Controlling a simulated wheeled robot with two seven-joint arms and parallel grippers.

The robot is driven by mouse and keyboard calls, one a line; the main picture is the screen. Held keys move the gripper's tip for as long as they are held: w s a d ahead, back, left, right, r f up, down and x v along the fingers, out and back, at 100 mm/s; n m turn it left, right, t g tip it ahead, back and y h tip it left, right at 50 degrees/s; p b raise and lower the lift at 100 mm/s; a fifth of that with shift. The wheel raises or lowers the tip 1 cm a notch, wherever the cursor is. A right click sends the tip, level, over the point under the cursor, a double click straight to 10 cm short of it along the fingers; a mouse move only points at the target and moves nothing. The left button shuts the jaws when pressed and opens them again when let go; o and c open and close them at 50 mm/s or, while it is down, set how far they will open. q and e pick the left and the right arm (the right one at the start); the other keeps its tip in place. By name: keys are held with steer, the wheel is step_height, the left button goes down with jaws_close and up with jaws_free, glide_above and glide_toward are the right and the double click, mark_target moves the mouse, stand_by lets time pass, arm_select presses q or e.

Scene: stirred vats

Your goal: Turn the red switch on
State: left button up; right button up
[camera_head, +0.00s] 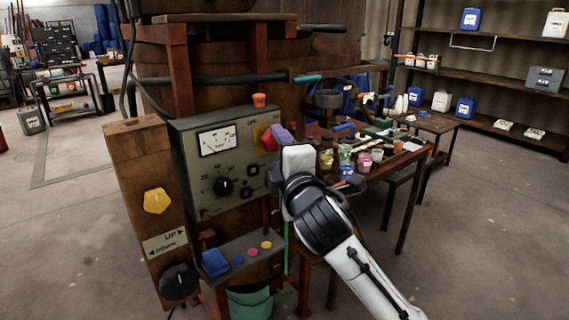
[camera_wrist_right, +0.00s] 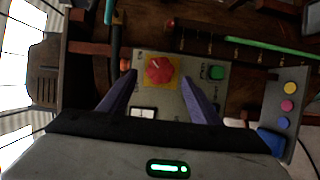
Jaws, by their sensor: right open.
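The red switch (camera_head: 268,138) is a chunky red knob on a yellow plate, at the upper right of a grey control panel (camera_head: 190,150). In the right wrist view the red switch (camera_wrist_right: 159,70) sits between the fingertips, with small lettering on the panel around it. My right gripper (camera_wrist_right: 158,78) is open, with purple fingers on either side of the switch; whether they touch it is not clear. In the head view my right gripper (camera_head: 277,136) partly covers the panel's right edge. My left gripper is not in view.
A green button (camera_wrist_right: 215,73) is beside the switch. A box with a yellow knob (camera_head: 156,201) stands left; a cluttered table (camera_head: 415,160) is right.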

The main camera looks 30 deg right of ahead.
steer(key=v, duration=0.6)
steer(key=shift+s+b, duration=0.3)
steer(key=shift+s, duration=0.1)
steer(key=shift+a, duration=0.15)
steer(key=s+a+f+m+g+y, duration=0.2)
steer(key=f, duration=0.8)
steer(key=s+a+f+m+g+y, duration=0.1)
steer(key=a+f, duration=0.1)
steer(key=f, duration=0.7)
steer(key=s+a+f+m+g+y, duration=0.2)
steer(key=f, duration=0.8)
steer(key=s+a+f+m+g+y, duration=0.2)
steer(key=s+f+m, duration=0.6)
steer(key=s+f, duration=1.1)
steer(key=shift+a+f+g, duration=0.15)
steer(key=shift+a+g, duration=0.75)
steer(key=shift+a, duration=0.35)
steer(key=shift+s, duration=0.1)
